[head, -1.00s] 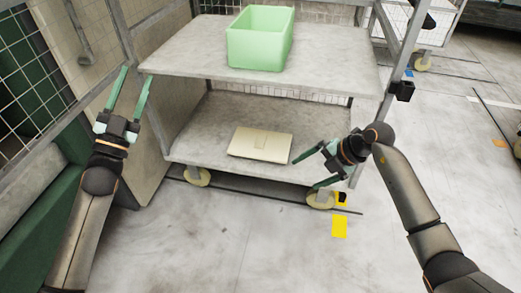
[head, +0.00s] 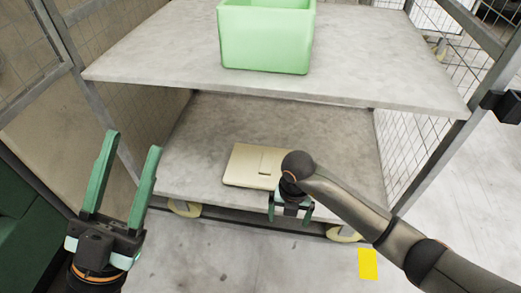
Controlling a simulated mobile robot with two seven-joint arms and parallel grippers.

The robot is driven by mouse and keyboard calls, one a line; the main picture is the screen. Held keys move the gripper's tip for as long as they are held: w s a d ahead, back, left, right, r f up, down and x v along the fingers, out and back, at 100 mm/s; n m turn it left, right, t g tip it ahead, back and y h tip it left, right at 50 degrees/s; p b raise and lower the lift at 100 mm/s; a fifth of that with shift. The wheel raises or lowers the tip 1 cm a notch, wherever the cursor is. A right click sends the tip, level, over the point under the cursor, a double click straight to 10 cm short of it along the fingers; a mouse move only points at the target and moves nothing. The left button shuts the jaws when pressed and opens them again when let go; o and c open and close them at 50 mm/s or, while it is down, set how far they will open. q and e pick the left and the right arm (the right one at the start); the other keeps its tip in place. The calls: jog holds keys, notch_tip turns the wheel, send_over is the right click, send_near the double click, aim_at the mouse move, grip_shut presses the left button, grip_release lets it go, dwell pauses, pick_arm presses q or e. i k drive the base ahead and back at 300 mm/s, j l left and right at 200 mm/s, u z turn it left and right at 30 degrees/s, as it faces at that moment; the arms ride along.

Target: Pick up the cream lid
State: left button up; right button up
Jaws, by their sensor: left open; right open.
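The cream lid (head: 245,167) lies flat on the cart's lower shelf (head: 335,150), near its front edge. My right arm hides the lid's right part. My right gripper (head: 290,213) is open at the lid's front right corner, at the shelf's front edge; its fingers are partly hidden, and I cannot tell whether they touch the lid. My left gripper (head: 131,142) is open and empty, left of the cart and away from the lid, with its green fingers pointing up in the picture.
A light green bin (head: 267,38) stands on the upper shelf (head: 160,62), which overhangs the lower one. Metal posts and mesh (head: 410,145) bound the cart's sides. Wheels (head: 185,208) show below. A yellow floor mark (head: 368,264) lies at the front right; the floor in front is clear.

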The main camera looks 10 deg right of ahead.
aim_at(252, 166)
jog(key=i+j, duration=0.1)
jog(key=i, duration=0.8)
jog(key=j, duration=0.05)
